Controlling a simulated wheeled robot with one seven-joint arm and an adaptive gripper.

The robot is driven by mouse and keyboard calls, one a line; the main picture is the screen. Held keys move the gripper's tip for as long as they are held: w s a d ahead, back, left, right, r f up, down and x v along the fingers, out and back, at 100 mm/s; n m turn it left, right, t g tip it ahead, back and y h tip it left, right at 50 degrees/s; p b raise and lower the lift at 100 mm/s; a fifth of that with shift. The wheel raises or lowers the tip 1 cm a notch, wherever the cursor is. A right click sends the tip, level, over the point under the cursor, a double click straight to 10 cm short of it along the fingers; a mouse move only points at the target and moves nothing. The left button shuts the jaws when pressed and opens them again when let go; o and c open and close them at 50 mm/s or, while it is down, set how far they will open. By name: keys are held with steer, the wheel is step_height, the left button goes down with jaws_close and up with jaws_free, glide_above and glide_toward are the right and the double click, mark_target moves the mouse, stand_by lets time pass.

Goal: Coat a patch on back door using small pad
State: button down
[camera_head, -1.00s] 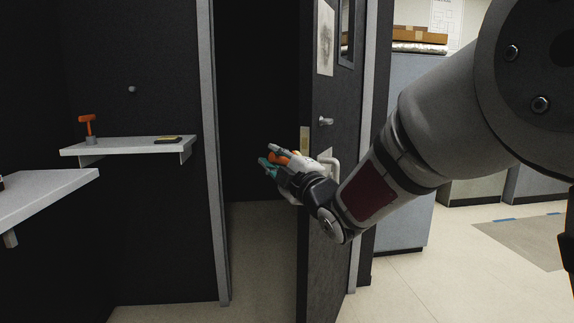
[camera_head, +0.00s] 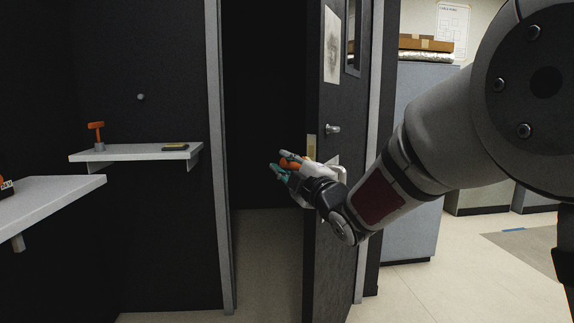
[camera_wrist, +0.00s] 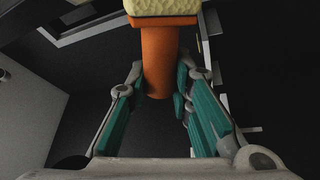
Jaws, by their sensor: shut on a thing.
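My gripper (camera_head: 281,166) is shut on the orange handle of the small pad (camera_wrist: 159,55), and its teal fingers stand on both sides of the handle in the wrist view. The pad's pale yellow face (camera_wrist: 165,6) is cut off by that view's top edge. In the head view only a bit of orange shows between my fingers. The dark door (camera_head: 336,225) stands open, with a metal lever (camera_head: 333,129), a paper sheet and a window. My gripper is in front of the door's free edge, over the dark opening. I cannot see a coated patch on the door.
A white wall shelf (camera_head: 130,154) at the left holds an orange tool (camera_head: 97,130) in a grey stand and a dark tray (camera_head: 175,147) with yellow in it. A nearer white shelf (camera_head: 50,198) is at the left edge. A grey cabinet (camera_head: 411,160) stands behind the door.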

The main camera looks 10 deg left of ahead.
steer(key=shift+w+d, duration=0.2)
steer(key=shift+w, duration=0.4)
steer(key=shift+r, duration=0.1)
steer(key=shift+r+p, duration=0.35)
steer(key=shift+r, duration=0.85)
steer(key=shift+r+p, duration=0.45)
steer(key=shift+r, duration=0.85)
steer(key=shift+r, duration=0.1)
steer(key=shift+r+p, duration=0.55)
steer(key=shift+r, duration=0.6)
steer(key=shift+f+b, duration=0.1)
steer(key=shift+b, duration=0.4)
